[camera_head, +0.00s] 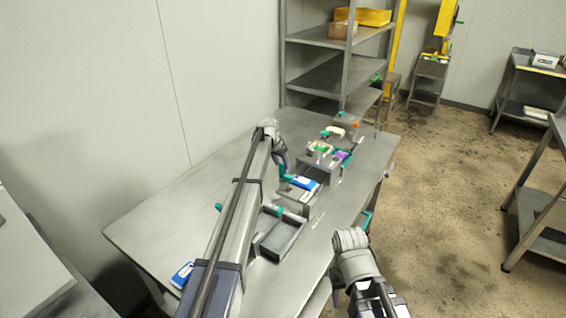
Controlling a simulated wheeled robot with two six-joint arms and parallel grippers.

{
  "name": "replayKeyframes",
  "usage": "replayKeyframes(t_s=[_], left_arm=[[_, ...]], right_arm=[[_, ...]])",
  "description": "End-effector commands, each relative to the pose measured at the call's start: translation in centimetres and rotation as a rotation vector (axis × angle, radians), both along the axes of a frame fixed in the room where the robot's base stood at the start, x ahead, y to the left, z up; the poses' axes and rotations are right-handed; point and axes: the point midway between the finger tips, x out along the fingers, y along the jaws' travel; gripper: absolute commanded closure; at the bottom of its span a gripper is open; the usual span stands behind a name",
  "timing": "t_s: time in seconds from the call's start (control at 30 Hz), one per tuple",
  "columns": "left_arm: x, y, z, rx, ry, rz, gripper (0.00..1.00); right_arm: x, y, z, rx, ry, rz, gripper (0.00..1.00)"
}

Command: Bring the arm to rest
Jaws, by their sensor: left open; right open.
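My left arm reaches from the bottom of the head view out over the grey metal table (150,232). Its wrist is bent at the far end, and my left gripper (282,160) points down beside the small trays, with its fingers partly hidden. It is open, and I see nothing held in it. My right gripper (337,292) hangs below its wrist at the lower middle, by the table's right edge. It is open and looks empty; its fingertips are small and dark in this view.
A grey tray (265,246) looks empty. Beyond it are a blue-and-white box (304,183) and a holder with coloured items (322,148). A blue item (181,275) lies near the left arm. A shelf rack (334,43) stands behind. The floor (450,190) at right is clear.

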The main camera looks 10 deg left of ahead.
Motion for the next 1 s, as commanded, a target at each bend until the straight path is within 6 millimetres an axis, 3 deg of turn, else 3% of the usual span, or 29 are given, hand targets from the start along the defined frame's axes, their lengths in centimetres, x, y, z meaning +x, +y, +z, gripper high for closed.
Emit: replayKeyframes(t_s=[0.03, 0.13, 0.57, 1.0], left_arm=[[-0.4, 0.1, 1.3, 0.000, 0.000, 0.000, 0.53], [-0.7, 0.2, 2.0, 0.000, 0.000, 0.000, 0.53], [-0.8, 0.3, 2.4, 0.000, 0.000, 0.000, 0.53], [-0.8, 0.3, 8.9, 0.000, 0.000, 0.000, 0.53]], right_arm=[[0.0, 0.0, 1.3, 0.000, 0.000, 0.000, 0.50], [0.0, 0.0, 2.1, 0.000, 0.000, 0.000, 0.50], [0.0, 0.0, 2.4, 0.000, 0.000, 0.000, 0.50], [0.0, 0.0, 8.9, 0.000, 0.000, 0.001, 0.50]])
